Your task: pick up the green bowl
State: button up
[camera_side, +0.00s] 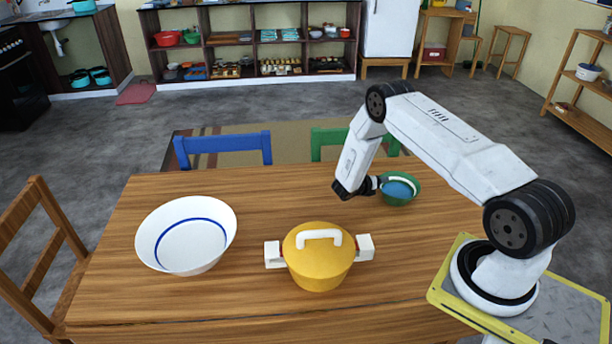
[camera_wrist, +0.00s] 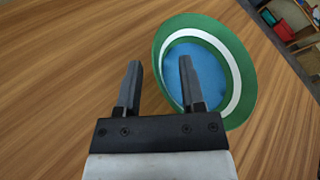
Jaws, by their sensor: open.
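The green bowl (camera_side: 400,189) stands on the wooden table, right of the middle in the side view. It has a white band and a blue inside, and it also shows in the wrist view (camera_wrist: 240,110). My gripper (camera_side: 374,183) is at the bowl's left side in the side view. In the wrist view my gripper (camera_wrist: 158,80) is open, with its two dark fingers apart. The right finger overlaps the bowl's blue inside and the left finger lies over bare wood. I cannot tell whether a finger touches the bowl.
A yellow pot (camera_side: 318,268) with white handles and a lid stands at the table's front middle. A large white bowl (camera_side: 187,236) with a blue ring stands at the left. The wooden table (camera_side: 270,215) is clear between them and the green bowl. Chairs stand around the table.

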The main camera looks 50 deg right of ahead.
jog(key=shift+d+f, duration=0.15)
jog(key=shift+d, duration=0.2)
grip_shut()
jog(key=shift+s, duration=0.1)
dwell(1.4)
